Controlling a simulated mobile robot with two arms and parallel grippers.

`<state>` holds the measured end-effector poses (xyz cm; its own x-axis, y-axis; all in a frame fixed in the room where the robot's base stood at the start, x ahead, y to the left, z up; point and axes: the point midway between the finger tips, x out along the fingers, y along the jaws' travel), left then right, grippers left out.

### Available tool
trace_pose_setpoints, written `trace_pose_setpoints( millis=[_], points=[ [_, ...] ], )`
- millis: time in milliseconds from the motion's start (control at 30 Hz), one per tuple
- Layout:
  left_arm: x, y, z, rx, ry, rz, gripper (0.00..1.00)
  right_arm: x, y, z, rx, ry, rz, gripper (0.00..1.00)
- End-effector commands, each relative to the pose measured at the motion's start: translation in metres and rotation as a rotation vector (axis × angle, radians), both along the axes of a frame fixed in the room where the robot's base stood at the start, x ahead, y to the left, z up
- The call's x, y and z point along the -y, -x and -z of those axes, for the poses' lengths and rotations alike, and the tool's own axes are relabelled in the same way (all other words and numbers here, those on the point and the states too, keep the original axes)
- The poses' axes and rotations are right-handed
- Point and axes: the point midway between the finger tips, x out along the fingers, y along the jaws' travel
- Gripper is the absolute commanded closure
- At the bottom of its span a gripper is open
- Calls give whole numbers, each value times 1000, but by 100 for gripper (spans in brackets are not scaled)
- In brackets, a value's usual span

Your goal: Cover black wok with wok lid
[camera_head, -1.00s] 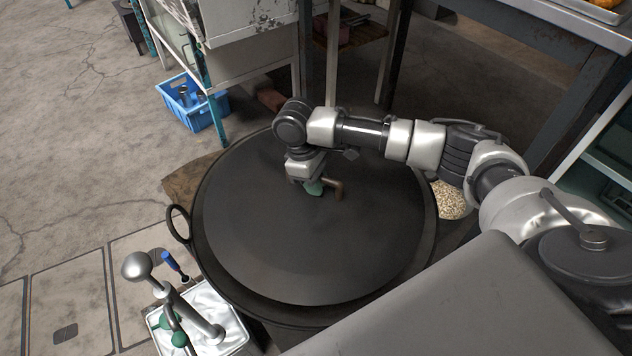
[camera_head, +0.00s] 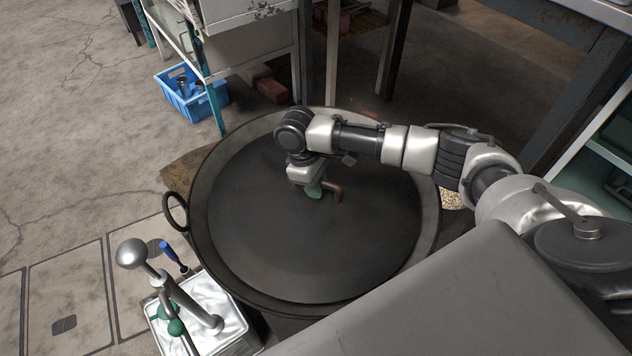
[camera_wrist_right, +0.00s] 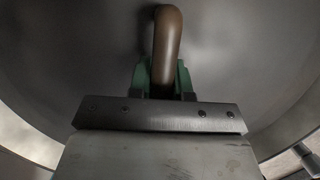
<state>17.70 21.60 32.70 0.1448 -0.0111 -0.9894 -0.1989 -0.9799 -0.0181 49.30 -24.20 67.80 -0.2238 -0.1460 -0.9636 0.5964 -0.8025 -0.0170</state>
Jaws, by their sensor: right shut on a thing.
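The black wok (camera_head: 205,180) is wide and round, with a ring handle (camera_head: 175,211) on its left side. The dark round wok lid (camera_head: 300,255) is inside the wok's rim in the head view, with a band of the wok's inner wall showing around it. My right gripper (camera_head: 314,190), with green fingertips, is shut on the lid's brown curved handle (camera_head: 337,192) near the lid's middle. The handle also shows between the green fingers in the right wrist view (camera_wrist_right: 167,45). I cannot tell whether the lid touches the wok all round. My left gripper is not in view.
A blue crate (camera_head: 190,100) is on the floor behind. Metal tables stand at the back and right.

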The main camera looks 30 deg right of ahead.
Motion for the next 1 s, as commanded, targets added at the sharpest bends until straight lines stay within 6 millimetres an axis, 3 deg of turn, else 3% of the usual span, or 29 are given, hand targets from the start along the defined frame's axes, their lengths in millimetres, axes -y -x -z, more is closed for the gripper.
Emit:
trace_pose_setpoints(
  millis=[800, 833, 1000],
  points=[
    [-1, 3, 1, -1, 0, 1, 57, 0, -1, 4, 2, 0, 1, 100],
    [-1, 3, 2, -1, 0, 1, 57, 0, -1, 5, 2, 0, 1, 80],
    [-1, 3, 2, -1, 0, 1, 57, 0, -1, 5, 2, 0, 1, 54]
  ],
)
